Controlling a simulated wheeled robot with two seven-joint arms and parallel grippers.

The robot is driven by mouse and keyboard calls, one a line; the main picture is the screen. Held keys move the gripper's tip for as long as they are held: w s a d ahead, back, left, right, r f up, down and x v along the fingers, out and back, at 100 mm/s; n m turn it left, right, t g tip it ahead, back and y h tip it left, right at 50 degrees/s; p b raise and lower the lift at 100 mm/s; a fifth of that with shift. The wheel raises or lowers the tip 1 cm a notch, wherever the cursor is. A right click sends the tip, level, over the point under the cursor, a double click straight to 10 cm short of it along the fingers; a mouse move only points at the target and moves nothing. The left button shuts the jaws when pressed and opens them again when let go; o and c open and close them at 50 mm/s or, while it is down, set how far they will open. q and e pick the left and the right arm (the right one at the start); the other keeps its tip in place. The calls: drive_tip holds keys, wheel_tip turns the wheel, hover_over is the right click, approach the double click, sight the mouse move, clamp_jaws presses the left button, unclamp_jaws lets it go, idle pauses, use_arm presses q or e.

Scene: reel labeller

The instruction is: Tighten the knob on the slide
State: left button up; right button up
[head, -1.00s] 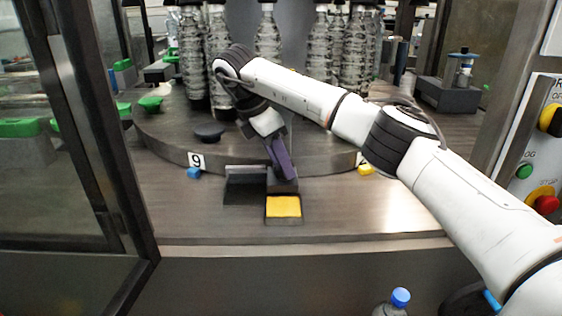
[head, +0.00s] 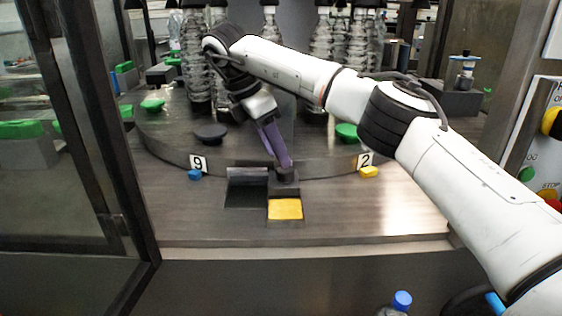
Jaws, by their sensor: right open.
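The slide is not labelled. I take it to be the dark block (head: 285,187) at the front edge of the round table, behind a yellow pad (head: 285,209). My right gripper (head: 284,164) reaches down over this block with its purple fingers, tips at or just above its top. The gripper is open. The fingers and the view angle hide any knob on the block, and I cannot tell whether they touch it. My left gripper is not in view.
A dark recess (head: 246,190) lies left of the pad. Clear bottles (head: 320,50) stand on the round table behind my arm. A dark disc (head: 209,134) and a green one (head: 347,131) lie on it. A glass door frame (head: 105,130) stands at left.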

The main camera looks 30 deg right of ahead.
drive_tip(key=v, duration=0.5)
drive_tip(key=shift+a+r, duration=0.1)
drive_tip(key=shift+r, duration=0.3)
drive_tip(key=shift+s, duration=0.1)
